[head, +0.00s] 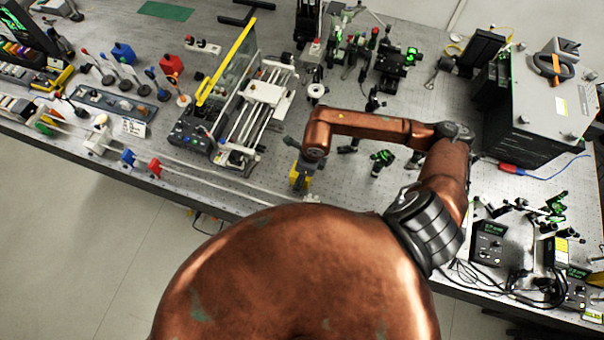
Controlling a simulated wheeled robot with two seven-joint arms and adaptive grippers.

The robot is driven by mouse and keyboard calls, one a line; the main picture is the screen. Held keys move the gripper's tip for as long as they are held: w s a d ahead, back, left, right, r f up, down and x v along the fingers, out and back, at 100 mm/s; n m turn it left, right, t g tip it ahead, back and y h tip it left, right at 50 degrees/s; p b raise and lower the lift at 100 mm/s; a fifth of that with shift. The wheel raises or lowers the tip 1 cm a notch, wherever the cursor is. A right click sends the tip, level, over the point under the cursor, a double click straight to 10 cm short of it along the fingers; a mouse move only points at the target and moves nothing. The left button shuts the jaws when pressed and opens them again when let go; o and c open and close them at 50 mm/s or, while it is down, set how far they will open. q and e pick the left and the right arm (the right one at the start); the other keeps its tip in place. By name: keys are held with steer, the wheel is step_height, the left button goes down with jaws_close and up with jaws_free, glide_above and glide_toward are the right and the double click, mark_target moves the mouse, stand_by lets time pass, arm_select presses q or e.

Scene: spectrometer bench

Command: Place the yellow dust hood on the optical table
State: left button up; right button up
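A small yellow piece (300,182), which looks like the dust hood, shows directly below my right wrist near the front edge of the optical table (235,195). My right gripper (301,172) points down at this yellow piece and overlaps it in the picture. The fingers are small and partly covered, so I cannot tell whether they close on it or whether the piece touches the table. My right arm comes in from the right, bends over the table and reaches back left. My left gripper is out of view.
A rail stage (268,95) with a yellow-edged clear panel (226,62) stands left of my wrist. Small optics posts (382,158) stand right of it. A large grey box (545,110) and a black controller (488,243) occupy the right. Thin rods (215,177) lie along the front left.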

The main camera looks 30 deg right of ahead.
steer(key=shift+r, duration=0.15)
steer(key=r, duration=0.3)
steer(key=s+d+r+b, duration=0.1)
steer(key=r, duration=0.7)
steer(key=shift+s+d, duration=0.15)
steer(key=shift+s+r+b, duration=0.1)
steer(key=shift+r+b, duration=0.2)
steer(key=shift+r, duration=0.15)
